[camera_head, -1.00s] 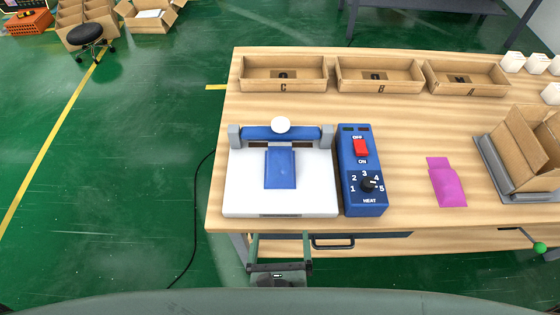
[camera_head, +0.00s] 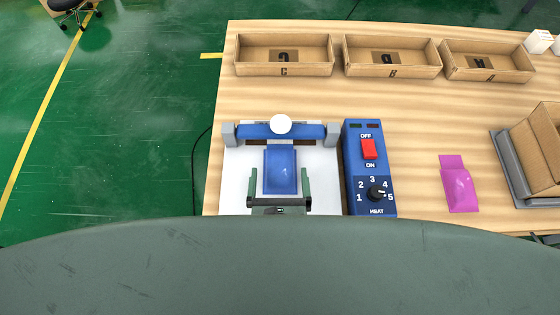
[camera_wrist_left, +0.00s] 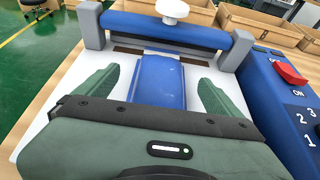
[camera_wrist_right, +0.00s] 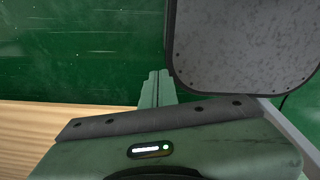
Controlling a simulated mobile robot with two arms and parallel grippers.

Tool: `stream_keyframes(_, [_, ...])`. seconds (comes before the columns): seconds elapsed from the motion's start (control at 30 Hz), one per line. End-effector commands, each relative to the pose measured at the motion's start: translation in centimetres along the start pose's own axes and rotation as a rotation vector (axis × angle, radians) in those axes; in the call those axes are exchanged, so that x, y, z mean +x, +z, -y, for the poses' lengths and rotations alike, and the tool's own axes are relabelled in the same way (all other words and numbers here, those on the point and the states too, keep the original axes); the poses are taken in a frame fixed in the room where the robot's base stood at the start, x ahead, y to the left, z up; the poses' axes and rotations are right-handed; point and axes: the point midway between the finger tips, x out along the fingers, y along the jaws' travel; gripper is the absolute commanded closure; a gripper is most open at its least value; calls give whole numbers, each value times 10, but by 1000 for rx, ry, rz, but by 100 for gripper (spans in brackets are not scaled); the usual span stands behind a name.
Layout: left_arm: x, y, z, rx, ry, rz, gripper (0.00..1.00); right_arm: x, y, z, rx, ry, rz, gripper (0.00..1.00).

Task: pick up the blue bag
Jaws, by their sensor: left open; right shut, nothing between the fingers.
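The blue bag (camera_head: 280,170) lies flat on the white plate of the sealing machine, its far end near the blue bar (camera_head: 255,131) with a white knob. My left gripper (camera_head: 279,180) is open above the plate, with one finger on each side of the bag. In the left wrist view the bag (camera_wrist_left: 160,82) lies between the two green fingers (camera_wrist_left: 155,88), with a gap on both sides; the bag's near end is hidden by the gripper body. My right gripper (camera_wrist_right: 157,88) shows only in its own wrist view, shut and empty.
A blue control box (camera_head: 369,170) with a red switch and heat dial stands right of the plate. A pink bag (camera_head: 459,186) lies further right, beside an open cardboard box (camera_head: 535,150). Three cardboard trays (camera_head: 392,70) line the back. The table between is clear.

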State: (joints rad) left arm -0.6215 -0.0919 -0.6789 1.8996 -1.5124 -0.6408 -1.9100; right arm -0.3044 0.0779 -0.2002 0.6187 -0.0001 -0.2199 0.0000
Motion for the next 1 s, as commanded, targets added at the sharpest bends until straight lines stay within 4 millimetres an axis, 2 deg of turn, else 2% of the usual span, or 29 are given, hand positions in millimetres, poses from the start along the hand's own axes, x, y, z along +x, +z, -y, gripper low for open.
stream_keyframes(0.13, [22, 5, 2, -1, 1, 2, 4, -9, 9, 2, 0, -2, 15, 100])
stream_keyframes(0.3, [43, 3, 2, 0, 2, 2, 4, -10, 3, 0, -1, -1, 7, 100])
stream_keyframes(0.57, [47, 2, 2, 0, 1, 1, 4, -10, -12, -2, -1, 2, -15, 100])
stream_keyframes(0.6, [47, 2, 2, 0, 1, 1, 6, -10, -12, -2, -1, 2, -15, 100])
stream_keyframes(0.83, [47, 2, 2, 0, 1, 1, 70, -10, -8, -2, -1, 2, -11, 100])
stream_keyframes(0.87, [47, 2, 2, 0, 1, 1, 74, -10, -8, -2, -1, 2, -10, 100])
stream_keyframes(1.0, [47, 2, 2, 0, 1, 1, 74, -10, -5, -2, -1, 2, -6, 100])
